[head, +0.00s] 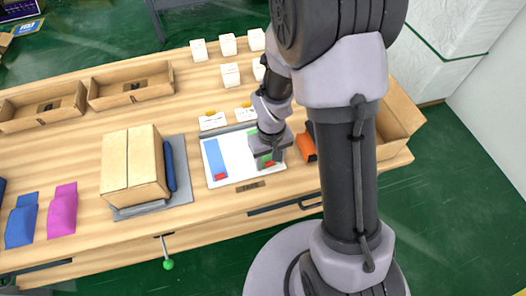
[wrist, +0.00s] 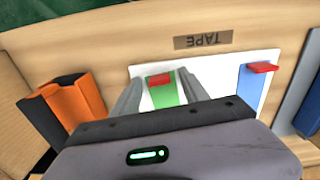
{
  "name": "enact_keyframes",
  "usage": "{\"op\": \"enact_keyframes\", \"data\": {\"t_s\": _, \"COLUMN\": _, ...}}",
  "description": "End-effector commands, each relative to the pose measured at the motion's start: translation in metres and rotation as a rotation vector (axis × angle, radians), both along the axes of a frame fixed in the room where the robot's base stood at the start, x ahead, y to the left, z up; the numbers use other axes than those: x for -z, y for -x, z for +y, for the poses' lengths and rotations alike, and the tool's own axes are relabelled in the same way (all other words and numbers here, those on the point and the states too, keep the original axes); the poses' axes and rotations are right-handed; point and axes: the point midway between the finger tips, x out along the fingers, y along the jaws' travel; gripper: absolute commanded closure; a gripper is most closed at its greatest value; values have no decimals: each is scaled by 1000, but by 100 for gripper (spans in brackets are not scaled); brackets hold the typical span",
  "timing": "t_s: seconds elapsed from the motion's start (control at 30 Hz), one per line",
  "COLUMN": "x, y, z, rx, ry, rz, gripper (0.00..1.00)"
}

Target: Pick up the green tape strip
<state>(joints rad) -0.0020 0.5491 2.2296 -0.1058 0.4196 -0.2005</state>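The green tape strip (wrist: 161,91) with a red end tab (wrist: 159,79) lies on a white board (wrist: 218,76). In the wrist view it shows between the two fingers of my gripper (wrist: 162,90), which are apart. In the head view my gripper (head: 268,152) is low over the right part of the board, and only a little of the green strip (head: 263,160) shows; the rest is hidden. I cannot tell whether the fingers touch the strip. A blue strip (head: 213,157) with a red tab lies on the board's left in the head view.
A TAPE label (wrist: 203,39) is on the table by the board. An orange and black object (head: 306,146) stands close to the right of my gripper. A closed cardboard box (head: 133,162) is on a grey mat to the left. White boxes (head: 230,75) stand behind.

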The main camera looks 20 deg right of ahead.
Motion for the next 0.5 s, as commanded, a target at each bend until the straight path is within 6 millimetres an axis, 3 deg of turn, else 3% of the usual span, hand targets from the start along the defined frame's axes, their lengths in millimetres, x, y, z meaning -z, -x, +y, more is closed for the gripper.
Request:
{"op": "enact_keyframes", "data": {"t_s": 0.03, "x": 0, "y": 0, "z": 0, "rx": 0, "ry": 0, "rz": 0, "gripper": 59}}
{"op": "enact_keyframes", "data": {"t_s": 0.23, "x": 0, "y": 0, "z": 0, "rx": 0, "ry": 0, "rz": 0, "gripper": 98}}
{"op": "enact_keyframes", "data": {"t_s": 0.5, "x": -3, "y": 0, "z": 0, "rx": 0, "ry": 0, "rz": 0, "gripper": 100}}
